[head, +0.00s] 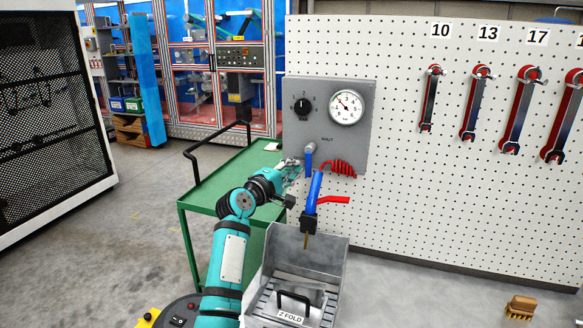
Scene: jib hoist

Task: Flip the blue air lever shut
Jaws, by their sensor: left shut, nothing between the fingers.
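The blue air lever (308,162) hangs straight down from a silver valve stub on the grey wall panel (352,150), under a small printed label that seems to read SHUT. My left gripper (294,166) is shut and empty, just left of the lever at about its height. Whether the fingertips touch the lever cannot be told from this view. My right gripper is not in view.
A blue air gun (314,188) with a red handle and red coiled hose (338,168) hangs just below the lever. A gauge (347,106) and black knob (302,106) sit above. A metal bin (336,260) stands below; a green cart (215,190) is at left.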

